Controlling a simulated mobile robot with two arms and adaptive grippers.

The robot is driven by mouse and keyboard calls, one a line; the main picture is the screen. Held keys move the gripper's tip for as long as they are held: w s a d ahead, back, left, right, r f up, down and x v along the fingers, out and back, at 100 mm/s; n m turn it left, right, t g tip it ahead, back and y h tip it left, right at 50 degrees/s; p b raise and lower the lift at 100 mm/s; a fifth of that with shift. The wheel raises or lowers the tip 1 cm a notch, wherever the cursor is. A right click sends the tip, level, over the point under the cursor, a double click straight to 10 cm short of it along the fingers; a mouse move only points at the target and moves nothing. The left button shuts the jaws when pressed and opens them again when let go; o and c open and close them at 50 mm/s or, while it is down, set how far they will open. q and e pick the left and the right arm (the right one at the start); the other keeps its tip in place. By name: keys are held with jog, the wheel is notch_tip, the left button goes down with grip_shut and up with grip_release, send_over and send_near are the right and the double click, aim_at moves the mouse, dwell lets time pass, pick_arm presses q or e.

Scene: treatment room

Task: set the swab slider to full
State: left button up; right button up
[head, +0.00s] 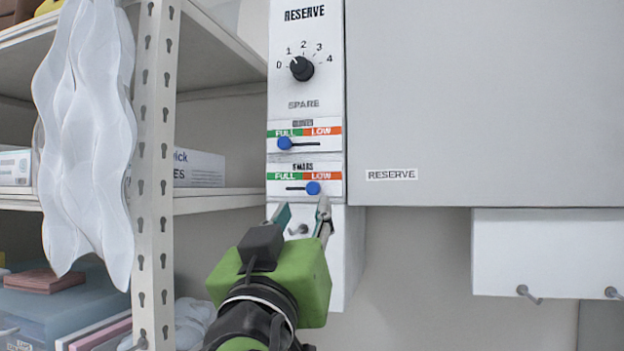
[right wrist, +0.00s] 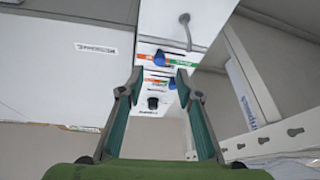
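The swab slider is the lower of two sliders on the white panel, its label only partly legible. Its blue knob (head: 313,188) stands at the right end of the short slot, under the orange LOW; the green FULL is on the left. My right gripper (head: 304,213) is open and empty just below this slider, fingers pointing up at the panel. In the right wrist view, which is upside down, the swab knob (right wrist: 159,58) shows beyond the gap between the open fingertips (right wrist: 160,74), with no visible contact. My left gripper is not in view.
The upper slider's blue knob (head: 284,143) is at its left, FULL end. A black RESERVE dial (head: 302,68) sits above. A metal hook (head: 299,229) is below the sliders, near the fingers. A grey cabinet (head: 480,110) is right; a shelf post (head: 155,170) is left.

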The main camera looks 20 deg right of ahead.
aim_at(313, 191)
jog(key=p+x, duration=0.1)
jog(key=x, duration=0.1)
jog(key=p+x, duration=0.1)
jog(key=x, duration=0.1)
jog(key=shift+s+r+p, duration=0.25)
jog(key=shift+r+p, duration=0.1)
jog(key=x, duration=0.1)
jog(key=p+x, duration=0.1)
jog(key=x, duration=0.1)
jog(key=shift+w+f, duration=0.2)
jog(key=shift+f, duration=0.05)
jog(key=shift+w+d+p, duration=0.1)
jog(key=shift+w+p, duration=0.15)
jog(key=shift+p, duration=0.05)
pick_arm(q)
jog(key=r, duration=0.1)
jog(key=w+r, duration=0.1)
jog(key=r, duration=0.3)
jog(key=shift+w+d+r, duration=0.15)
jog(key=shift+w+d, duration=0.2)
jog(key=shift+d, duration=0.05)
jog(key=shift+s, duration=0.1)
pick_arm(e)
jog(key=shift+s, duration=0.1)
grip_shut()
